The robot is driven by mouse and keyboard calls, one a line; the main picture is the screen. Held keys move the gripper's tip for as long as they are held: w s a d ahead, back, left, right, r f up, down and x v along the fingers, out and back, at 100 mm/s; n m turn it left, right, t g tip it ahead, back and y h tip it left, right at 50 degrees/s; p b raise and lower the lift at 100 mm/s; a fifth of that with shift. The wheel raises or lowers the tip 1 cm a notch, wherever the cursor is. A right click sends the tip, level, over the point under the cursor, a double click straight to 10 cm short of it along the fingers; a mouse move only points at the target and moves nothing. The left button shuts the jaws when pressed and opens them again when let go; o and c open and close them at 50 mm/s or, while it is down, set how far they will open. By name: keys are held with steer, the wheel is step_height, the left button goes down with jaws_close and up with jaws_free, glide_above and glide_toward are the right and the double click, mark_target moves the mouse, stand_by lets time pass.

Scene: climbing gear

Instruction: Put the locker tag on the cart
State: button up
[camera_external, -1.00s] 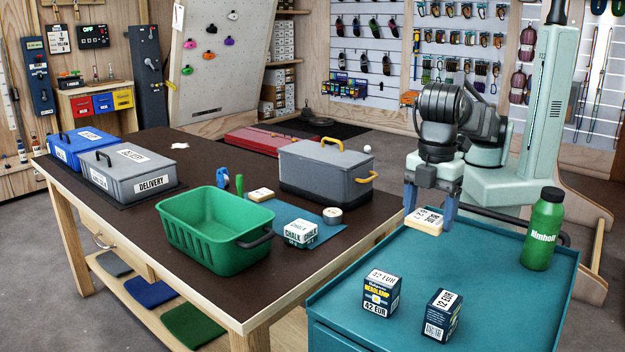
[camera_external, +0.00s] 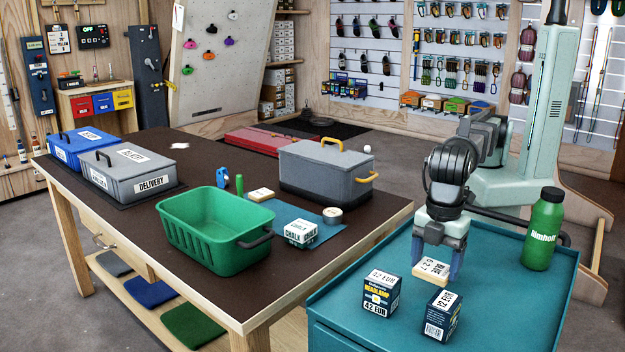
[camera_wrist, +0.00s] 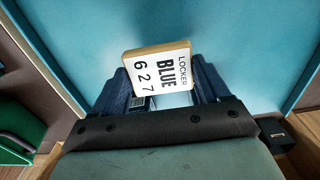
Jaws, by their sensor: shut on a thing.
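The locker tag (camera_external: 431,271) is a small wooden block with a white label. In the wrist view the tag (camera_wrist: 160,72) reads "LOCKER BLUE 627". My gripper (camera_external: 437,262) is shut on it, with a blue finger on either side, and the fingers also show in the wrist view (camera_wrist: 158,88). The tag is over the blue-green top of the cart (camera_external: 500,300), behind the two small boxes. I cannot tell whether it touches the cart top or is slightly above it.
A headlamp box (camera_external: 381,293) and a second dark box (camera_external: 442,315) stand on the cart just in front of my gripper. A green bottle (camera_external: 543,229) stands at the cart's right. The wooden table (camera_external: 130,235) with a green basket (camera_external: 210,235) is to the left.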

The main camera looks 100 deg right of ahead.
mark_target(434, 267)
steer(key=shift+f, duration=2.2)
steer(key=shift+f, duration=0.15)
steer(key=o, duration=1)
step_height(434, 267, up, 12)
steer(key=shift+r, duration=0.2)
